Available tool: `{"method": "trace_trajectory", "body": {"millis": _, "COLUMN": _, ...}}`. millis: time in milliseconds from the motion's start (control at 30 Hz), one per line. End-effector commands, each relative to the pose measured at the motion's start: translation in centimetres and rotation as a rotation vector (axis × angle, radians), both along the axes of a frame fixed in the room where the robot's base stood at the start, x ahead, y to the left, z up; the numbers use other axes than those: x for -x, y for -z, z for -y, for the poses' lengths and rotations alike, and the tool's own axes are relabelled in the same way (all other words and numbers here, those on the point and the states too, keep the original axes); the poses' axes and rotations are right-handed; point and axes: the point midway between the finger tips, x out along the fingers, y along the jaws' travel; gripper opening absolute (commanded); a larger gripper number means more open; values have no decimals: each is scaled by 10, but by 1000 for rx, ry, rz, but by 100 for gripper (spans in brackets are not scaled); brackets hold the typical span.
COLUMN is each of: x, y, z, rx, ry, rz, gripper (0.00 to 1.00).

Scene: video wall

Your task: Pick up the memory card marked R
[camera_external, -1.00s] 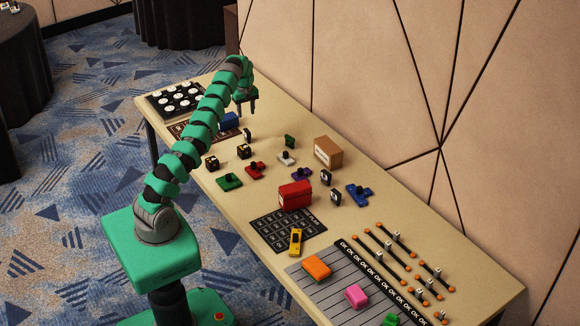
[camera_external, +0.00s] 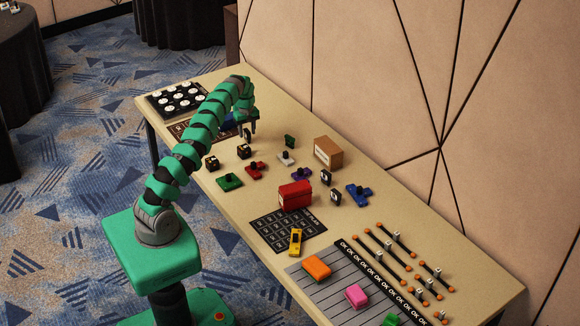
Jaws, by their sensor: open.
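Several small black memory cards stand on the table: one under my gripper (camera_external: 248,134), two at the left of the coloured pieces (camera_external: 212,163) and (camera_external: 243,152), and two near the red box (camera_external: 326,177) and (camera_external: 335,198). Their marks are too small to read, so I cannot tell which bears the R. My gripper (camera_external: 246,126) is open, pointing down low over the card at the back. Its fingers partly hide that card, and I cannot tell whether they touch it.
A red box (camera_external: 295,195) and a brown box (camera_external: 328,152) stand mid-table. Coloured pieces with knobs, such as the green one (camera_external: 230,182), lie around. A blue block (camera_external: 229,119) sits left of my gripper. Orange-ended rods (camera_external: 383,243) lie at the right.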

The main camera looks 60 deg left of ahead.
Motion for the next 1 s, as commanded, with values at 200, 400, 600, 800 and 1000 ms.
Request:
{"method": "trace_trajectory", "body": {"millis": 200, "x": 1, "y": 31, "z": 2, "rx": 1, "ry": 0, "rz": -3, "gripper": 45}}
{"method": "trace_trajectory", "body": {"millis": 400, "x": 1, "y": 34, "z": 1, "rx": 0, "ry": 0, "rz": -1, "gripper": 45}}
{"method": "trace_trajectory", "body": {"millis": 600, "x": 0, "y": 34, "z": 1, "rx": 0, "ry": 0, "rz": 0, "gripper": 6}}
{"method": "trace_trajectory", "body": {"millis": 800, "x": 0, "y": 33, "z": 1, "rx": -1, "ry": 0, "rz": 0, "gripper": 0}}
{"method": "trace_trajectory", "body": {"millis": 1000, "x": 0, "y": 31, "z": 2, "rx": -1, "ry": 0, "rz": 1, "gripper": 0}}
